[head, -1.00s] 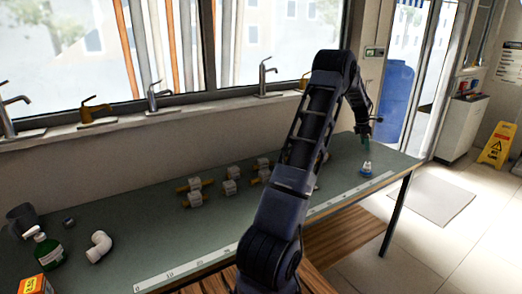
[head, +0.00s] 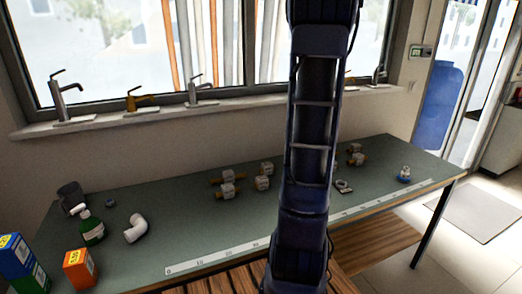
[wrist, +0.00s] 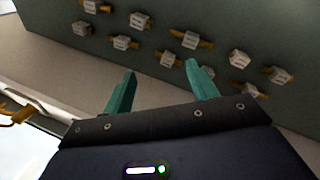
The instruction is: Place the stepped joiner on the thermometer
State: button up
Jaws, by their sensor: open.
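A small stepped blue-and-white piece (head: 404,174) stands upright at the right end of the green table, near the ruler strip. It looks like a stepped joiner, perhaps on a flat base. I cannot tell whether the thermometer is under it. A small pale flat piece with a dark mark (head: 343,186) lies further left, just right of my arm; it is too small to name. My gripper (wrist: 160,72) shows in the wrist view with its green fingers apart and nothing between them. It is outside the head view, with my arm raised.
The green table (head: 190,240) carries several white valves with brass ends (head: 228,191). At its left are a white elbow (head: 135,229), a green bottle (head: 90,227), a dark mug (head: 72,195) and boxes (head: 79,269). Taps (head: 201,90) line the windowsill behind.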

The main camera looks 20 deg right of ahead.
jog(key=s+a+m+t+y, duration=0.1)
jog(key=s+a, duration=0.4)
jog(key=a, duration=0.5)
jog(key=s+a+r+m+t, duration=0.15)
jog(key=s+a, duration=0.25)
jog(key=a, duration=0.5)
jog(key=s+a+f+m+y, duration=0.1)
jog(key=s+a, duration=0.4)
jog(key=a, duration=0.5)
jog(key=s+a+f+m, duration=0.2)
jog(key=s+a+f, duration=0.1)
jog(key=s+a, duration=0.3)
jog(key=shift+s+a+f+y, duration=0.2)
jog(key=shift+s+a+y, duration=0.2)
jog(key=shift+s, duration=0.55)
jog(key=shift+t, duration=0.25)
